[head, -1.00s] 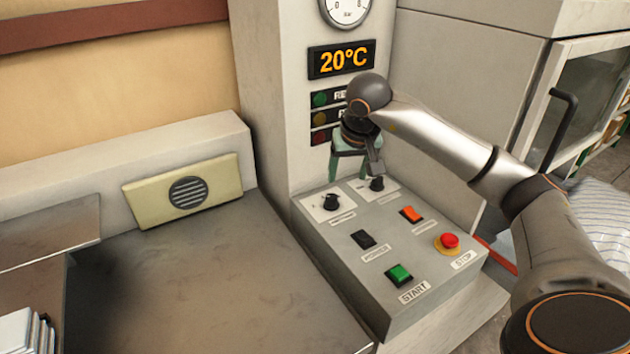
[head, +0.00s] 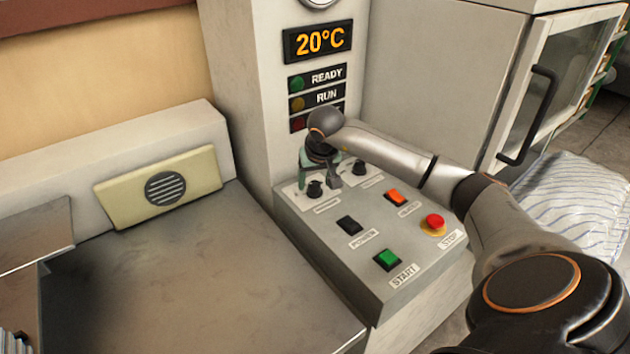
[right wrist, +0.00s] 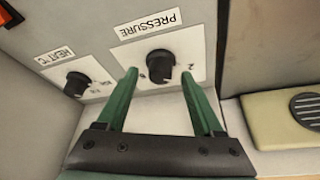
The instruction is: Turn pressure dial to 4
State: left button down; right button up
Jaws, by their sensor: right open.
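The pressure dial (head: 315,189) is a black knob on a white plate at the back left of the grey control panel (head: 345,265). In the right wrist view the dial (right wrist: 160,66) sits by its PRESSURE label, with the number 2 readable on its plate; its setting is unclear. My right gripper (head: 320,182) is above and close to this dial. In the right wrist view its green fingers (right wrist: 160,76) are open, one on each side of the dial in the picture, with gaps and no visible grip. My left gripper is out of view.
A second black dial (head: 359,168) is right of the pressure dial. The panel also has a black switch (head: 348,225), an orange switch (head: 395,197), a green START button (head: 387,259) and a red STOP button (head: 434,222). The display (head: 318,41) reads 20°C.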

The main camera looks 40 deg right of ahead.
jog(key=shift+w+f, duration=0.15)
jog(key=shift+f, duration=0.1)
grip_shut()
dwell(0.5)
